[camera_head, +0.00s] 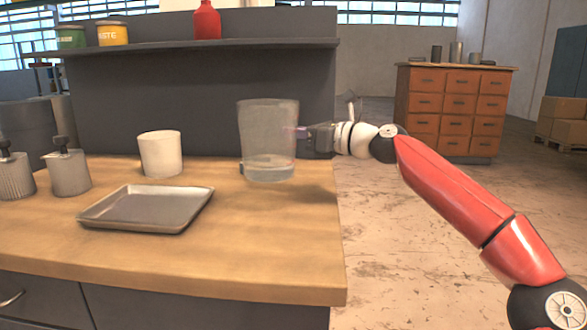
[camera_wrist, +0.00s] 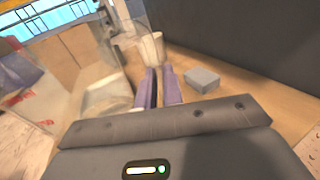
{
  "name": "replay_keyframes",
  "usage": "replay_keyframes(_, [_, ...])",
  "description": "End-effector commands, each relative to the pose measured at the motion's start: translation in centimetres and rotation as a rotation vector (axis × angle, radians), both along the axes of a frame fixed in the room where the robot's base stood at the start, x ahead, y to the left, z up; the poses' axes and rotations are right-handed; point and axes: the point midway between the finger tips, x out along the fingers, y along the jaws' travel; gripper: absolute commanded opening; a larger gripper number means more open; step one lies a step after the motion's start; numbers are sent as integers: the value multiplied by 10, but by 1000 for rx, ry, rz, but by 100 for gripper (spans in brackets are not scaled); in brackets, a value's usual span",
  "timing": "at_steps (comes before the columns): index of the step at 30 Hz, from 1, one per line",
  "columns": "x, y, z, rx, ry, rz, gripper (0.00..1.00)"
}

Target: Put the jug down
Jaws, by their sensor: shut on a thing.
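A clear, see-through jug (camera_head: 268,140) is upright over the right part of the wooden counter (camera_head: 250,245) in the head view. My gripper (camera_head: 300,133) is at its right side, shut on it at about mid-height. In the wrist view, the two purple fingers of my gripper (camera_wrist: 162,88) are close together. The hold point on the jug is not clear there. The jug's base is close to the counter top; I cannot tell whether it touches.
A metal tray (camera_head: 100,223) lies left of the jug, with a white cup (camera_head: 160,154) behind it. Two grey canisters (camera_head: 69,172) (camera_head: 15,176) stand far left. A dark back panel (camera_head: 190,95) with a shelf (camera_head: 190,45) rises behind. The counter's front right is bare.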

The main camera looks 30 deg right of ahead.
Motion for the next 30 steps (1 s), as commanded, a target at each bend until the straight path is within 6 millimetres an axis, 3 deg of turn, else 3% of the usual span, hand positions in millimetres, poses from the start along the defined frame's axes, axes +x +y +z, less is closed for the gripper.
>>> replay_keyframes(3, [-1,0,-23,5,-2,2,0])
replay_keyframes(11, [0,0,-41,3,-1,-1,0])
replay_keyframes(18, [0,0,-72,4,-1,1,0])
replay_keyframes(29, [0,0,-77,2,-1,-1,0])
replay_keyframes(30, [0,0,-77,1,0,0,11])
